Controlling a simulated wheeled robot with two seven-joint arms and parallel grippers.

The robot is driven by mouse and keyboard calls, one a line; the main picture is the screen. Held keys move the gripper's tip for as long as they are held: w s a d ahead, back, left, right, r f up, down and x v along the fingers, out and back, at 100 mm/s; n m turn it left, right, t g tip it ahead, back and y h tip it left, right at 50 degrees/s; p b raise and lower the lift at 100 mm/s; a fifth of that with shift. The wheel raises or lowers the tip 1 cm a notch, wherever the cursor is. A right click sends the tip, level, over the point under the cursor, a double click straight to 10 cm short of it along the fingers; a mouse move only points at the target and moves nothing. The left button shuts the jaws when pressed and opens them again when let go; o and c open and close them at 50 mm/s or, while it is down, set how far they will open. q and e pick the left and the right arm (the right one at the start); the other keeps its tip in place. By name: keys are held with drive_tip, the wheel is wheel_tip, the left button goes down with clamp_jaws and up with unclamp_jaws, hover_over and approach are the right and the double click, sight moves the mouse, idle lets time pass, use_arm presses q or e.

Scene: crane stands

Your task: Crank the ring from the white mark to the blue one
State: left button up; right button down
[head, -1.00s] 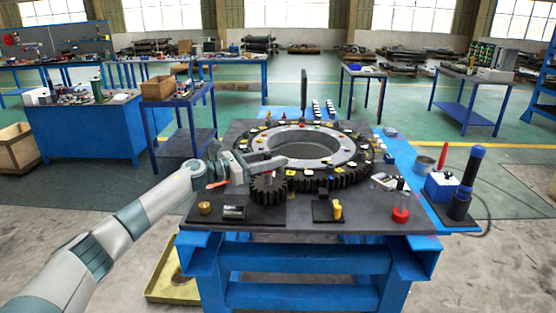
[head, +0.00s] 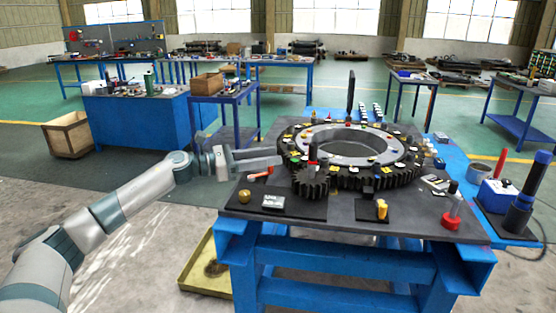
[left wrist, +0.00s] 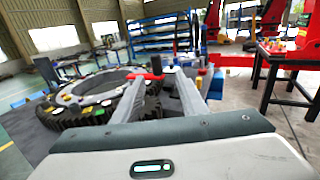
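The dark toothed ring (head: 400,178) lies flat on the table, with a grey inner band and many small coloured pieces on top; it also shows in the left wrist view (left wrist: 72,118). A small dark pinion (head: 311,188) sits at its front left edge. A crank handle (head: 312,152), red with a black top, stands above the pinion. In the left wrist view the crank (left wrist: 156,66) appears beyond and between the fingertips. My left gripper (head: 281,160) is open and empty, left of the crank, apart from it; its fingers (left wrist: 162,88) are spread. I cannot tell the white and blue marks apart from other pieces. My right gripper is out of view.
A red-handled tool (head: 260,174) lies near the left edge. A yellow tray (head: 205,283) is on the floor.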

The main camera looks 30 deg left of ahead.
use_arm(q)
drive_tip(key=shift+s, duration=0.1)
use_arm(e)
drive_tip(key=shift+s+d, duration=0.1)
